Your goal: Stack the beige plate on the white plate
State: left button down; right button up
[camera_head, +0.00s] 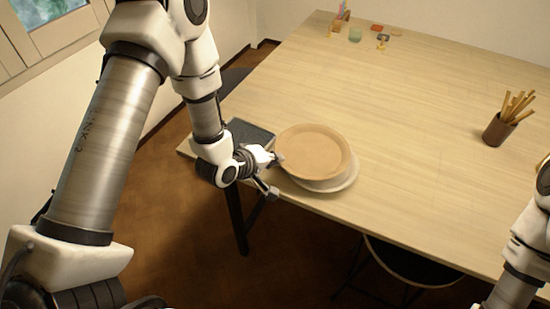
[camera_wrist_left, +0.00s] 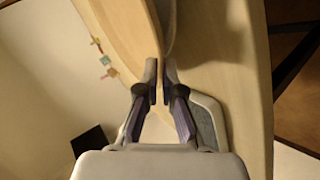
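The beige plate (camera_head: 312,148) is a round shallow dish at the near left of the table. It lies over the white plate (camera_head: 340,186), whose rim shows below and to the right; the rest is hidden. I cannot tell whether the two plates touch. My left gripper (camera_head: 276,175) is at the left rim of the beige plate. In the left wrist view the fingers (camera_wrist_left: 161,72) are close together with the thin rim between them, so it looks shut on the beige plate. My right gripper is out of view; only part of that arm shows at the lower right.
The wooden table (camera_head: 430,110) is mostly clear around the plates. A dark grey mat (camera_head: 252,133) lies left of them. A brown cup of sticks (camera_head: 498,130) stands at the right. Small items, including a green cup (camera_head: 355,35), sit at the far edge. A dark chair (camera_head: 410,262) is in front.

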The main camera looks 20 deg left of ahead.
pick_arm(q)
jog(key=shift+s+d+f, duration=0.1)
jog(key=shift+f, duration=0.1)
jog(key=c, duration=1.8)
grip_release()
jog(key=shift+f, duration=0.15)
jog(key=o, duration=0.5)
